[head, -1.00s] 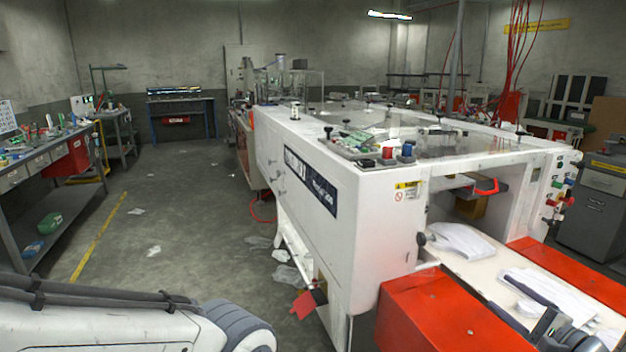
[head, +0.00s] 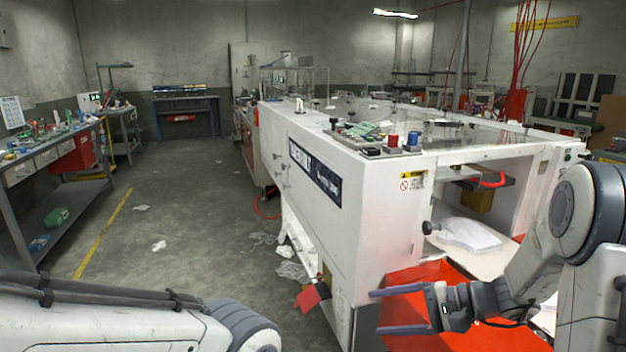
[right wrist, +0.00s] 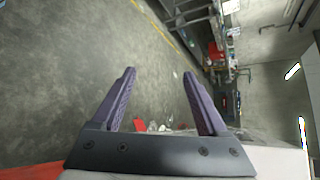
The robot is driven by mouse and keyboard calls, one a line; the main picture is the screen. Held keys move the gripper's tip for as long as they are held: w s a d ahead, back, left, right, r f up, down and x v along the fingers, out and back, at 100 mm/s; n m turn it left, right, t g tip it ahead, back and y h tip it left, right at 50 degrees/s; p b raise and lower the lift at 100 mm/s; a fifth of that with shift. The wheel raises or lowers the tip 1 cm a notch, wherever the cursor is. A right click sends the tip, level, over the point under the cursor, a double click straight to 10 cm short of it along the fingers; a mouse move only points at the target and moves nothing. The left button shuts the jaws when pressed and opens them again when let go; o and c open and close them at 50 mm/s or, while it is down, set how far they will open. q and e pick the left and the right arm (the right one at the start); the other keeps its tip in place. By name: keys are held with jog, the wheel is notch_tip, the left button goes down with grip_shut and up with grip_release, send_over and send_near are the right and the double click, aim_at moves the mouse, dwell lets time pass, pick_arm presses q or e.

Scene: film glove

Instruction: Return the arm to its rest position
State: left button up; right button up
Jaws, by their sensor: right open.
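My right arm (head: 530,255) is raised at the right of the head view, bent at the elbow, in front of the white machine's outfeed. Its gripper (head: 388,311) points left, in front of a red panel. The two fingers are apart with nothing between them. In the right wrist view the purple fingers of the gripper (right wrist: 167,98) stand open and empty, with the floor beyond them. My left arm (head: 110,325) shows along the lower left; its gripper is out of view.
The large white machine (head: 378,210) fills the middle and right. Its red panel (head: 425,278) is close to the right gripper. A white film stack (head: 468,234) lies on the outfeed. A workbench (head: 50,150) stands at left. Grey floor between is mostly free, with some scraps.

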jog(key=s+a+f+n+g+h+b, duration=0.1)
jog(key=s+a+f+n+g+h, duration=0.1)
jog(key=s+a+n+g, duration=0.35)
jog(key=s+a+f+n+g+h+b, duration=0.25)
jog(key=s+a, duration=0.35)
jog(key=s, duration=0.3)
jog(key=s+d+f+n+t+h+b, duration=0.2)
jog(key=s+f+n+t+h+b, duration=0.1)
jog(key=s+n+h, duration=0.65)
notch_tip(320, 180, up, 15)
jog(key=s+m+y+p, duration=0.1)
jog(key=y+p, duration=0.1)
jog(key=p, duration=1.3)
jog(key=shift+s+t, duration=0.15)
jog(key=shift+t, duration=0.15)
jog(key=shift+a, duration=0.1)
